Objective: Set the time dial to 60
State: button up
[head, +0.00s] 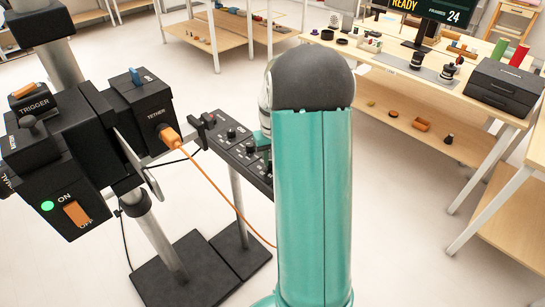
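A narrow black control panel (228,134) with small knobs and switches stands on a post left of centre. Its labels are too small to read, so I cannot tell which knob is the time dial or where it points. My own large teal arm link fills the middle and covers the panel's right end. A small teal part of my arm's end (262,141) shows at the link's left edge, over or beside the panel. My gripper's fingers are hidden behind the link, and I cannot see whether they touch a knob.
A black rig with TRIGGER and TETHER boxes (152,112) and an orange ON/OFF switch (77,213) stands close at left. An orange cable (215,188) runs from it behind my arm. A wooden prop table (410,88) with a screen (428,10) and black case (503,88) is at right.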

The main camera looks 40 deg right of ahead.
jog(key=o, duration=1)
notch_tip(320, 180, up, 14)
jog(key=shift+f, duration=0.1)
